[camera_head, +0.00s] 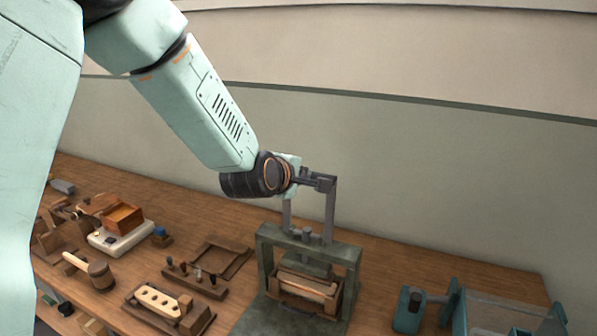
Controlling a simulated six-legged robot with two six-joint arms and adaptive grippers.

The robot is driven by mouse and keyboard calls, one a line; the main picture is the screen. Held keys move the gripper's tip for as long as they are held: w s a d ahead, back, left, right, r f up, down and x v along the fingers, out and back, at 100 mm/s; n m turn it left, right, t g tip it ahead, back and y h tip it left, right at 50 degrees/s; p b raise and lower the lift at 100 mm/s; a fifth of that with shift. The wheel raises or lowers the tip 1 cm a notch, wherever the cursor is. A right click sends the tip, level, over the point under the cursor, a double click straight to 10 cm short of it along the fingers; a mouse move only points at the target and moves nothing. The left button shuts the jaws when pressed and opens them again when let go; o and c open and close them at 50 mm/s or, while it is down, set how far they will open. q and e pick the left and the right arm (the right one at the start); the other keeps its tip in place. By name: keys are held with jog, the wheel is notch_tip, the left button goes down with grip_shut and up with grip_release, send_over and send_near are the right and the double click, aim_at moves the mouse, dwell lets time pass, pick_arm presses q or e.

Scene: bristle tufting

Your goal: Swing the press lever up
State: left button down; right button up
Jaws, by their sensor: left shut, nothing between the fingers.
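The press (353,258) is a grey-green frame standing on the bench at the lower middle. Its grey lever (330,212) stands up above the frame, with two upright side bars. My left arm comes in from the upper left and ends at the top of the lever. My left gripper (318,182) is at the lever's top end, shut with nothing held between its fingers. The wrist covers part of the lever's top, so I cannot tell whether the fingers touch it. A wooden block with a pale strip (305,285) sits inside the press frame. My right gripper is out of view.
On the wooden bench, a mallet (98,272), a block with holes (157,300), a rack of small tools (195,280), an empty wooden frame (236,262) and a white scale-like box (120,240) lie left of the press. A teal fixture (408,312) stands right. A wall rises behind.

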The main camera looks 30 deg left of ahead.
pick_arm(q)
jog(key=shift+w+d+r+g, duration=0.15)
jog(key=shift+w+g, duration=0.1)
jog(key=shift+w, duration=0.4)
jog(key=shift+w+r+g, duration=0.15)
jog(key=shift+w+g, duration=0.1)
jog(key=shift+w, duration=0.6)
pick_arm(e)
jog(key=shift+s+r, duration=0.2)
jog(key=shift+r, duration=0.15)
pick_arm(q)
jog(key=shift+r, duration=0.1)
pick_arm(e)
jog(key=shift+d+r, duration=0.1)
